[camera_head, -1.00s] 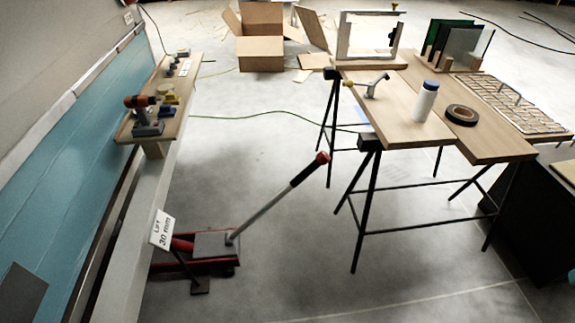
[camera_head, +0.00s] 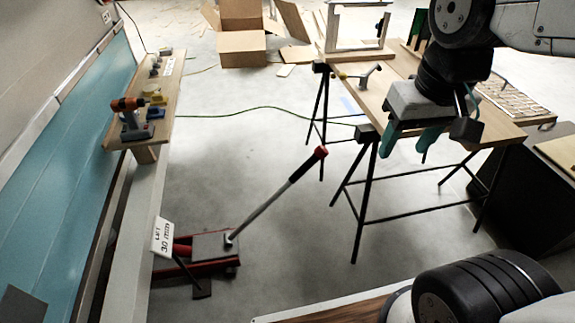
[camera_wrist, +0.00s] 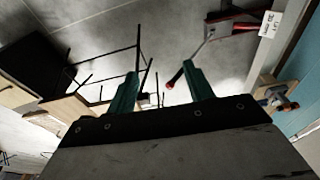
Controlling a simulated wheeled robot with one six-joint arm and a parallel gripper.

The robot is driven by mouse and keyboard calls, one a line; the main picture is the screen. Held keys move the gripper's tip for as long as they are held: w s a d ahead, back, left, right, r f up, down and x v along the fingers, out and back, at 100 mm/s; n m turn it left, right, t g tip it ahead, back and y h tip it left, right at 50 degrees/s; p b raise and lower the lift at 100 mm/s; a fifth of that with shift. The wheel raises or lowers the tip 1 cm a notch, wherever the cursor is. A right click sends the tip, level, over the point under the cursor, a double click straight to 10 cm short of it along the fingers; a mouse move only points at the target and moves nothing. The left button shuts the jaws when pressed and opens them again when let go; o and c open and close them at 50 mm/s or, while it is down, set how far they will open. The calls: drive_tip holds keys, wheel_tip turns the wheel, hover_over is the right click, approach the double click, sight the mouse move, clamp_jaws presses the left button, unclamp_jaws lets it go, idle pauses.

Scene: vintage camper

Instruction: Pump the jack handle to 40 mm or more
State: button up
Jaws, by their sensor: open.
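The red floor jack (camera_head: 205,250) stands on the grey floor at the lower left of the head view, beside the camper's sill. Its long handle (camera_head: 262,208) slants up to the right, with a black grip and a red tip (camera_head: 320,152). A white sign (camera_head: 162,237) by the jack reads "LIFT 30 mm". My gripper (camera_head: 408,148) is open and empty, to the right of the handle tip and apart from it, over the workbench's near edge. In the wrist view the handle (camera_wrist: 185,70) shows between and beyond my open gripper (camera_wrist: 160,85), with the jack at the top.
The trestle workbench (camera_head: 375,95) stands at the right, its black legs (camera_head: 365,205) near the handle. A narrow shelf with a drill (camera_head: 130,118) runs along the blue camper wall (camera_head: 60,165). Cardboard boxes (camera_head: 242,45) are at the back. The floor between the jack and bench is clear.

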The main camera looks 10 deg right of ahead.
sight(303, 165)
drive_tip(key=w+a+f+m+t, duration=0.1)
drive_tip(key=w+f, duration=0.7)
drive_tip(key=w, duration=0.5)
drive_tip(key=w+a+f+m+t, duration=0.1)
drive_tip(key=w+f+t, duration=0.1)
drive_tip(key=w+f, duration=0.85)
drive_tip(key=w+f+m+t, duration=0.1)
drive_tip(key=w+f, duration=0.4)
drive_tip(key=f, duration=0.5)
drive_tip(key=w+a+f+m+t, duration=0.1)
drive_tip(key=w+f+t, duration=0.3)
drive_tip(key=f, duration=0.6)
drive_tip(key=w+f+m+t, duration=0.1)
drive_tip(key=w+f+t, duration=0.2)
drive_tip(key=w+f, duration=0.4)
wheel_tip(303, 165, down, 3)
drive_tip(key=shift+a+f+m, duration=0.15)
drive_tip(key=shift+m, duration=0.25)
drive_tip(key=shift+f+m+t, duration=0.3)
drive_tip(key=shift+f+t, duration=0.05)
drive_tip(key=shift+t, duration=0.45)
drive_tip(key=shift+s+f+t, duration=0.15)
drive_tip(key=shift+s+t, duration=0.05)
drive_tip(key=shift+t, duration=0.4)
drive_tip(key=shift+w+m+t, duration=0.3)
drive_tip(key=shift+w+t, duration=0.3)
drive_tip(key=shift+w, duration=0.95)
drive_tip(key=shift+w+m+t, duration=0.3)
drive_tip(key=shift+w+t, duration=0.3)
drive_tip(key=shift+w, duration=0.95)
